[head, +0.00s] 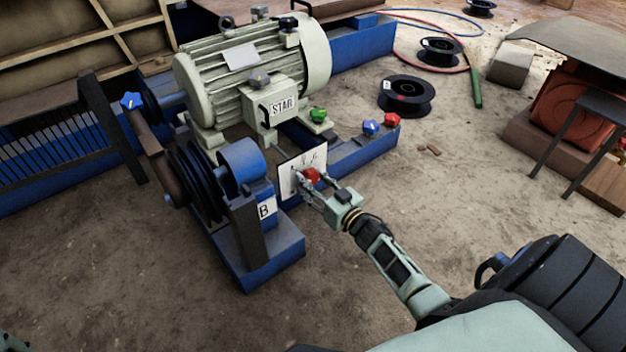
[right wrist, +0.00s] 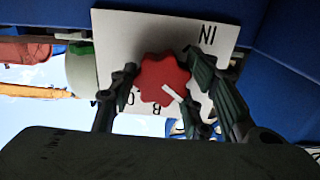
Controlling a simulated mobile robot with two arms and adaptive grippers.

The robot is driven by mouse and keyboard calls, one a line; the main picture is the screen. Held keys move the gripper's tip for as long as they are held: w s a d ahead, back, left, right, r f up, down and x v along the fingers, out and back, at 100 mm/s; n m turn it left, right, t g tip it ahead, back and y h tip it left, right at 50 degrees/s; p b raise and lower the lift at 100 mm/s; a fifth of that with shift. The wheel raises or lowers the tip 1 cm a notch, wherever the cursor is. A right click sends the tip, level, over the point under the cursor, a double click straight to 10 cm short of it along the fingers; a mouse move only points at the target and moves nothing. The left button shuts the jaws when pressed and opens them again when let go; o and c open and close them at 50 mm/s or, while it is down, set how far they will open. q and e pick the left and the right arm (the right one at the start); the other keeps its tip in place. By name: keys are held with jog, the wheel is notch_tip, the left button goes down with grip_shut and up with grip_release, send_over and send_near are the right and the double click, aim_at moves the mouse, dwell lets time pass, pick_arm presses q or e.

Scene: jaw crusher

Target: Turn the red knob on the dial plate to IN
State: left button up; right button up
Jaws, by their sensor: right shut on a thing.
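The red knob (head: 312,174) sits on the white dial plate (head: 287,180), which is fixed to the blue frame beside the motor. My right gripper (head: 308,182) is shut on the knob, its fingers on either side of it. In the right wrist view the lobed red knob (right wrist: 160,76) lies between the fingers of my right gripper (right wrist: 160,90). Its white pointer mark slants to the lower right. On the plate (right wrist: 125,35), IN reads at the upper right and B at the bottom; another label is partly hidden by a finger. My left gripper does not show.
A green knob (head: 318,115), a blue knob (head: 371,127) and a red star knob (head: 392,119) sit on the frame near the motor (head: 255,75). A belt pulley (head: 190,180) stands left of the plate. Bare floor (head: 480,210) lies to the right.

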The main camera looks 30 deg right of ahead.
jog(key=n, duration=0.3)
jog(key=shift+d+n+p, duration=0.2)
jog(key=shift+n+p, duration=0.1)
jog(key=n, duration=0.4)
jog(key=shift+n, duration=0.3)
jog(key=n, duration=0.4)
jog(key=shift+r, duration=0.1)
jog(key=shift+r+n+b, duration=0.1)
jog(key=shift+n+b, duration=0.3)
jog(key=shift+n, duration=2.1)
jog(key=o, duration=1.1)
jog(key=shift+s+a, duration=0.1)
